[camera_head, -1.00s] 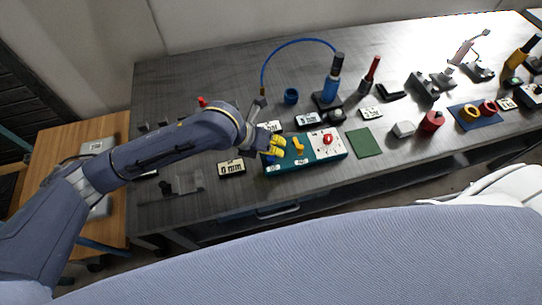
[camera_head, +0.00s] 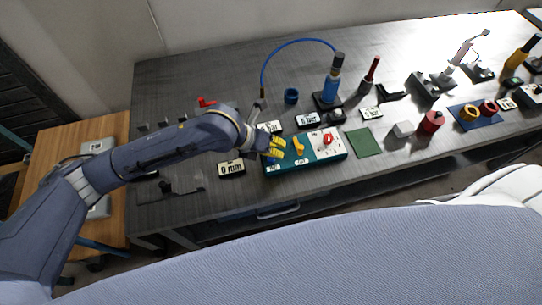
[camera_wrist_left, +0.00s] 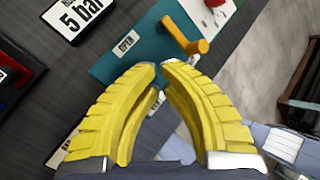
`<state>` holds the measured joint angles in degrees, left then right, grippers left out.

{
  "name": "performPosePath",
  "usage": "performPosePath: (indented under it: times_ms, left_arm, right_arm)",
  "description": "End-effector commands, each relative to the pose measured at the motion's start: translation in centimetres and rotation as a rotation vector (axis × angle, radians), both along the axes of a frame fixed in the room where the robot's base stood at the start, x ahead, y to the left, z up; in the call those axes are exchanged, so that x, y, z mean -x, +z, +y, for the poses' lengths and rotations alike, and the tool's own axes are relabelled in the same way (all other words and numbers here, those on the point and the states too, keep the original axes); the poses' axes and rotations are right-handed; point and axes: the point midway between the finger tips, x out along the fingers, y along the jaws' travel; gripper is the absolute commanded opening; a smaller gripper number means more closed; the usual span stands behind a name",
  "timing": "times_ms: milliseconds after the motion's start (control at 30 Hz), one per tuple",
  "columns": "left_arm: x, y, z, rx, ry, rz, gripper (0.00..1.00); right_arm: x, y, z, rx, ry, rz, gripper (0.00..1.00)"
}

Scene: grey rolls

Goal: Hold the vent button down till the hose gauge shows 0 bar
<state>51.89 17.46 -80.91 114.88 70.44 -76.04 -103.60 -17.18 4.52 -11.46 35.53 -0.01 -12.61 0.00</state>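The teal control panel (camera_head: 320,156) lies near the table's front edge; it also shows in the wrist view (camera_wrist_left: 133,62). It carries an orange lever (camera_wrist_left: 185,36) beside an "OPEN" label (camera_wrist_left: 126,42). My left gripper (camera_head: 275,155) has its yellow fingers over the panel's left end. In the wrist view its fingertips (camera_wrist_left: 158,66) almost meet, with nothing seen between them. The vent button cannot be made out; the fingers cover that end of the panel. A gauge display (camera_wrist_left: 75,16) reads 5 bar; in the head view it sits behind the gripper (camera_head: 271,127). My right gripper is not in view.
Another display (camera_head: 232,169) stands left of the panel. A blue hose (camera_head: 297,42) arches behind it to a blue cylinder (camera_head: 331,88). A green mat (camera_head: 364,142) lies right of the panel, with a white block (camera_head: 403,129) and a red cylinder (camera_head: 431,122) beyond.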

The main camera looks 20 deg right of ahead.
Motion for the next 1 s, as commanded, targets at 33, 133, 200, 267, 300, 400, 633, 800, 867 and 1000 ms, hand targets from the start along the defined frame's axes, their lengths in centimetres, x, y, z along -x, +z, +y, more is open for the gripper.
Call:
performPosePath:
  times_ms: [33,133,200,267,300,400,633,800,867,1000]
  left_arm:
    - [-0.01,0.0,0.01,0.0,0.0,0.0,0.0]
    - [0.0,0.0,0.0,0.0,0.0,0.0,0.0]
    - [0.0,-0.02,0.01,0.0,0.0,0.0,0.0]
    - [0.0,-0.04,0.0,0.0,0.0,0.0,0.0]
    - [0.0,-0.07,0.0,0.0,0.0,0.0,0.0]
    - [0.0,-0.16,0.01,-0.001,0.0,0.001,0.0]
    - [0.0,-0.38,0.01,-0.001,0.0,0.001,0.0]
    - [0.02,-0.57,0.01,-0.001,0.0,0.001,0.0]
    - [0.02,-0.63,0.0,-0.001,0.0,0.001,0.0]
    - [0.03,-0.78,0.0,-0.001,0.0,0.001,0.0]
  right_arm:
    - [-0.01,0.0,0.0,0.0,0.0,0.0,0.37]
    - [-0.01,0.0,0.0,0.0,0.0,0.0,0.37]
    - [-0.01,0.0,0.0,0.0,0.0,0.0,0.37]
    - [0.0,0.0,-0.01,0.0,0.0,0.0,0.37]
    - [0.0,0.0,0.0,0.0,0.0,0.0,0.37]
    - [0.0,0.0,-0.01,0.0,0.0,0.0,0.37]
    - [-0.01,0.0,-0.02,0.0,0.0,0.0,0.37]
    - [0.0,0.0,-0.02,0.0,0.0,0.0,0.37]
    - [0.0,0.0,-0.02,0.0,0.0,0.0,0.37]
    - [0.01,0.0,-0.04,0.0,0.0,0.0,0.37]
